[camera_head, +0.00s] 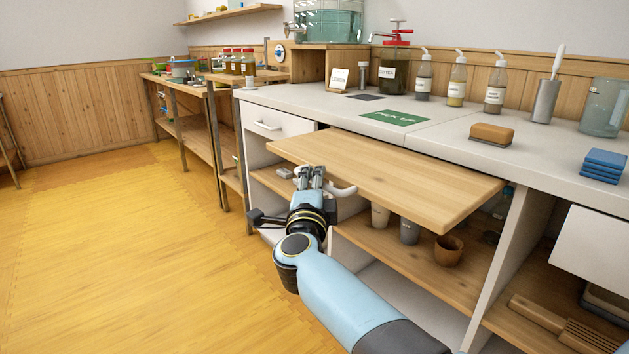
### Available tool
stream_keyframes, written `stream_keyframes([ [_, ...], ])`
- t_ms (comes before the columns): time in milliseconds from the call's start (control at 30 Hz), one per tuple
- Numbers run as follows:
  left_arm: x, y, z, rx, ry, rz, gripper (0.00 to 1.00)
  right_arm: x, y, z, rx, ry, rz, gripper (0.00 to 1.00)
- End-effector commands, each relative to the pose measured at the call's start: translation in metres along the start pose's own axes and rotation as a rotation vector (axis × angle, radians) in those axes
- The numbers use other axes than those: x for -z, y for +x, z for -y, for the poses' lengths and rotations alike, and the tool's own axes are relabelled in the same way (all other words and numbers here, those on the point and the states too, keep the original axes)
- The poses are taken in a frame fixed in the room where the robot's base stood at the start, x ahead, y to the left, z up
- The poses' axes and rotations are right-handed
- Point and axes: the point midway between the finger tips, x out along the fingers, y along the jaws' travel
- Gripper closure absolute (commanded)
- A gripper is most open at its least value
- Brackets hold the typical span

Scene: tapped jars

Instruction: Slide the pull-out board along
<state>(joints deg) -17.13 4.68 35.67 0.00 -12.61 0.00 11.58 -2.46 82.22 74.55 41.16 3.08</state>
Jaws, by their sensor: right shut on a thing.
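The pull-out board (395,168) is a pale wooden slab. It sticks out from under the white counter, above the open shelves. A white curved handle (345,190) shows at its front edge. My right gripper (311,177) is at the left part of this handle, just below the board's front edge, and is shut on it. The fingers hide that part of the handle. My left gripper is not in view.
On the counter (450,137) are a green pick-up mat (396,118), a brush block (491,134), blue coasters (604,165) and several bottles. Cups and a wooden bowl (448,249) stand on the shelf under the board. The floor (130,250) at left is clear.

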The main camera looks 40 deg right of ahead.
Motion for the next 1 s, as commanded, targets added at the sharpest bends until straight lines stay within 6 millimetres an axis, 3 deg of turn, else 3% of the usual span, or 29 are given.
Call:
stream_keyframes([
  [267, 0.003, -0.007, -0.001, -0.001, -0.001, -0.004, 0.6, 0.021, 0.019, -0.007, -0.004, -0.01, -0.001, 1.0],
  [700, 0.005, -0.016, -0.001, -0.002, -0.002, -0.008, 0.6, 0.102, 0.099, -0.03, -0.004, -0.011, -0.005, 1.0],
  [1000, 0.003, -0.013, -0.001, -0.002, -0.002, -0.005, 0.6, 0.133, 0.129, -0.04, -0.007, -0.009, -0.004, 1.0],
])
